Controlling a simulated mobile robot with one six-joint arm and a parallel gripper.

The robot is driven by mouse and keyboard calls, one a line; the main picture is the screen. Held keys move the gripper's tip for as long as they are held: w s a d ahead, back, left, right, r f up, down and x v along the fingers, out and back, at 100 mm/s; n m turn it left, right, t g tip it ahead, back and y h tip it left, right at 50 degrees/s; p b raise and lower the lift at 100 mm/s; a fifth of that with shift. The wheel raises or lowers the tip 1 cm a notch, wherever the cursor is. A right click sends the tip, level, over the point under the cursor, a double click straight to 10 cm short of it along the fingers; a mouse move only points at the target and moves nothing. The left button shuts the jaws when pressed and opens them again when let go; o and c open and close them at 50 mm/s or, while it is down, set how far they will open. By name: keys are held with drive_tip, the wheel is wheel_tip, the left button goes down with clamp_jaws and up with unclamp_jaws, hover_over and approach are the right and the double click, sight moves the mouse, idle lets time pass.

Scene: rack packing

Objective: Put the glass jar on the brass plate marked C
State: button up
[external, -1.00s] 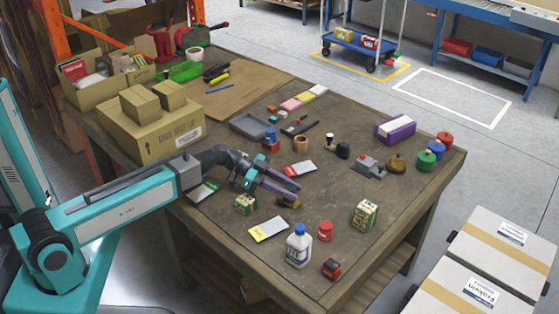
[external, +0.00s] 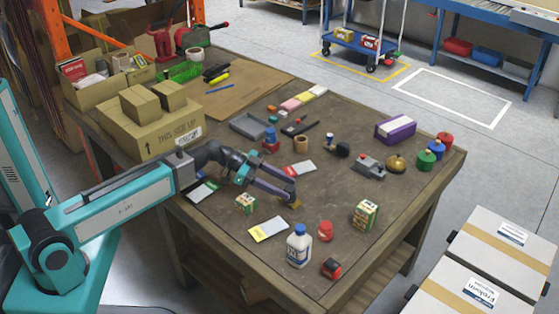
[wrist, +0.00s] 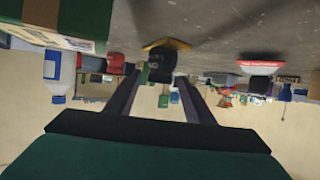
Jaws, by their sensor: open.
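A small dark, rounded object (wrist: 162,68), possibly the glass jar, is on or against a flat yellow piece (wrist: 168,44), possibly the brass plate, in the wrist view, which appears upside down. No C mark is readable. My gripper (wrist: 158,82) is open, with one finger on each side of the dark object; I cannot tell whether either touches it. In the external view my gripper (external: 293,191) is low over the middle of the workbench, and the yellow piece (external: 295,204) shows at its fingertips. The dark object is mostly hidden there by the fingers.
Another green box (external: 365,214) and a red item (external: 326,231) are to the right. Cartons (external: 150,128) stand behind.

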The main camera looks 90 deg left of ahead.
drive_tip(key=b+v, duration=0.1)
drive_tip(key=v, duration=0.8)
drive_tip(key=shift+s+r, duration=0.15)
drive_tip(key=shift+s, duration=0.05)
idle(0.5)
